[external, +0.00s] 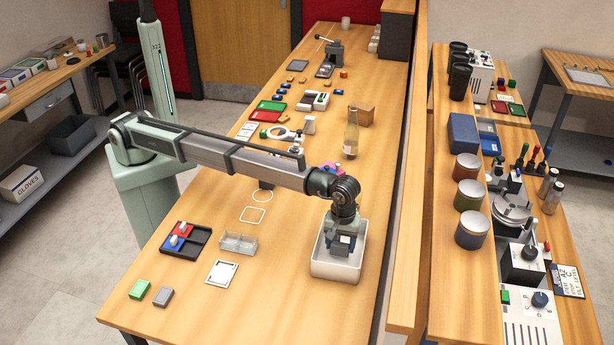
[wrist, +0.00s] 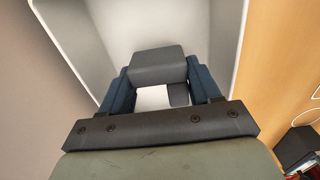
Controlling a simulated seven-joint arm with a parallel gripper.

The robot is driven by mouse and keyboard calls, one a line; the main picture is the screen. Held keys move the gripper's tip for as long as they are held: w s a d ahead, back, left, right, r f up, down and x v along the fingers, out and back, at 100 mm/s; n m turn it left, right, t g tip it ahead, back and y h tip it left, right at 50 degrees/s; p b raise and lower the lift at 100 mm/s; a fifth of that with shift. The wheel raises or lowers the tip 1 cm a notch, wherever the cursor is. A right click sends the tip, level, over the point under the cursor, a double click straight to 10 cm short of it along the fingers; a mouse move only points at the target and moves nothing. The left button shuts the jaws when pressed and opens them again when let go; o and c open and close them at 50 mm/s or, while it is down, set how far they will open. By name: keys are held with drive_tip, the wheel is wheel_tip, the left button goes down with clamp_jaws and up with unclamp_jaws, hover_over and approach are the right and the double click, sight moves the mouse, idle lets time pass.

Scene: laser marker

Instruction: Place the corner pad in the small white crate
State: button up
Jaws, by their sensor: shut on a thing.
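The small white crate (external: 322,268) stands on the near part of the long wooden table. My gripper (external: 343,240) points down into its opening. In the wrist view, my gripper (wrist: 160,72) has its two blue fingers shut on the dark grey corner pad (wrist: 157,62), which sits between the fingertips. The crate's pale walls (wrist: 150,22) surround the pad in that view. A small grey part also shows in the external view between the fingers. I cannot tell whether the pad touches the crate floor.
Left of the crate are a clear divided tray (external: 238,243), a white framed card (external: 221,272) and a black tray (external: 186,240) with red and blue parts. Green and grey blocks (external: 140,289) lie near the front edge. A bottle (external: 351,133) stands behind. A wooden divider runs along the right.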

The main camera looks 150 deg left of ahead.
drive_tip(key=shift+f, duration=0.9)
drive_tip(key=shift+f, duration=0.1)
drive_tip(key=o, duration=1)
wheel_tip(320, 180, up, 12)
drive_tip(key=shift+r, duration=0.15)
